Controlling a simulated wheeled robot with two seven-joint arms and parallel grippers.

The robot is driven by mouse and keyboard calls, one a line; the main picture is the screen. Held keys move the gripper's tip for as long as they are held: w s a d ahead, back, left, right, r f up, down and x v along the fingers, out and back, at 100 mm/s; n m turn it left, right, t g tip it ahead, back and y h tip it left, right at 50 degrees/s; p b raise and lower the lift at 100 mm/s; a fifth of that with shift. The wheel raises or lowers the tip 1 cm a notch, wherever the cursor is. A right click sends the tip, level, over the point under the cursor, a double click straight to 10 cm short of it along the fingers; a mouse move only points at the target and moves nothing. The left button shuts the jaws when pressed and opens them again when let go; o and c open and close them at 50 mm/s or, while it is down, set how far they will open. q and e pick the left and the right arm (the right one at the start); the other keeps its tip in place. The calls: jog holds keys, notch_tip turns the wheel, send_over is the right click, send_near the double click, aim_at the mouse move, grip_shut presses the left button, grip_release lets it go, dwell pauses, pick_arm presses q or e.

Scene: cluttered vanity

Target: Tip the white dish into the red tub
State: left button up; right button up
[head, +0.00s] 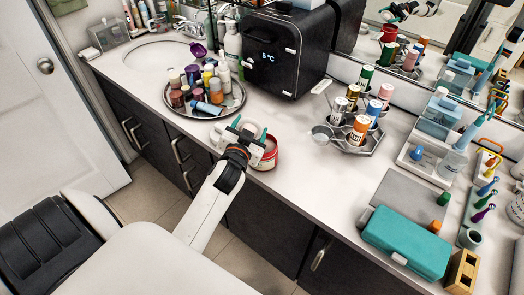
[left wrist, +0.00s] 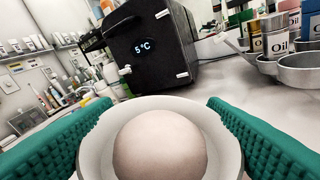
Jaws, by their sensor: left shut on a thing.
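My left gripper (head: 249,128) is shut on the white dish, with its teal fingers on either side of it. In the left wrist view the white dish (left wrist: 230,140) fills the space between the fingers and holds a smooth, pale round thing (left wrist: 160,145). The dish is hard to make out in the head view. The red tub (head: 269,158) stands near the counter's front edge, just to the right of and partly behind my left gripper. It does not show in the left wrist view. My right gripper is not in view.
A round tray (head: 238,100) of bottles stands left of the gripper. A black box with a "5 °C" display (head: 290,48) is behind. A metal rack (head: 351,145) of oil tins stands right. A teal case (head: 405,243) lies front right. Counter between tub and rack is clear.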

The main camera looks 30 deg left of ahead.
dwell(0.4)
pick_arm(q)
jog(key=shift+r+m, duration=0.2)
jog(key=shift+m, duration=0.1)
dwell(0.4)
jog(key=shift+d+r+m+y+p, duration=0.2)
jog(key=shift+m+y+p, duration=0.15)
jog(key=shift+m, duration=0.35)
